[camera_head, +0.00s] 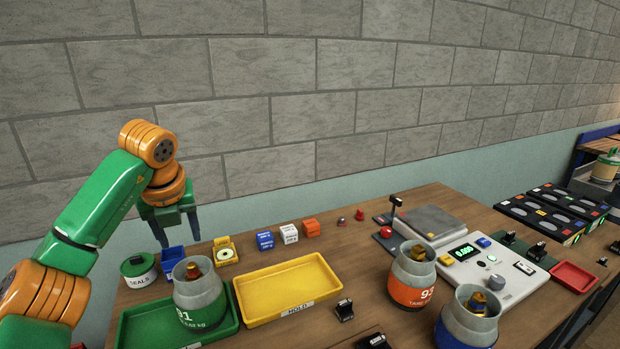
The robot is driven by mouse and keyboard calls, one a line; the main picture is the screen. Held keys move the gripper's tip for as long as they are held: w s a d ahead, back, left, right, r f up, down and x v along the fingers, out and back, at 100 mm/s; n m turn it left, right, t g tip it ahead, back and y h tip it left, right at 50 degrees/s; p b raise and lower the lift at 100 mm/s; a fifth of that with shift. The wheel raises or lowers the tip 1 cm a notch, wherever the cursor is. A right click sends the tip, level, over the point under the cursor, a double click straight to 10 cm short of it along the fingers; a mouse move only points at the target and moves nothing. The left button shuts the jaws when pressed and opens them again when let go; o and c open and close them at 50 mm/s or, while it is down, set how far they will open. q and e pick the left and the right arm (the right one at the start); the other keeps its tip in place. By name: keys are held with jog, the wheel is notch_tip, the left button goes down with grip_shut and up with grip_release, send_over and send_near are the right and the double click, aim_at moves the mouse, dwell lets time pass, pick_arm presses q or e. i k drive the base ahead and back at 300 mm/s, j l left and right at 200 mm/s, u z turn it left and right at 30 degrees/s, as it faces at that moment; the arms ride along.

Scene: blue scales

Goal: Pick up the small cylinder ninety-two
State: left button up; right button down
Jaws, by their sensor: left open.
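Three small grey cylinders with brass valves show in the head view. The one with a green band (199,303) reads 91 and stands upright in the green tray. The one with an orange band (411,286) reads 93 and stands in front of the scale. The one with a blue band (465,325) stands at the bottom right, partly cut off by the frame edge; I cannot read its number. My left gripper (177,236) is open and empty, pointing down over the back left of the table, far from the blue-banded cylinder. My right gripper is not in view.
A green tray (134,330) and an empty yellow tray (287,289) labelled HOLD lie left and centre. The scale (490,272) reads about zero. A seals tin (138,269), several small blocks, black holders and a red tray (573,277) stand around. A brick wall rises behind.

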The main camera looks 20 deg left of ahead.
aim_at(469, 320)
jog(key=k, duration=1.45)
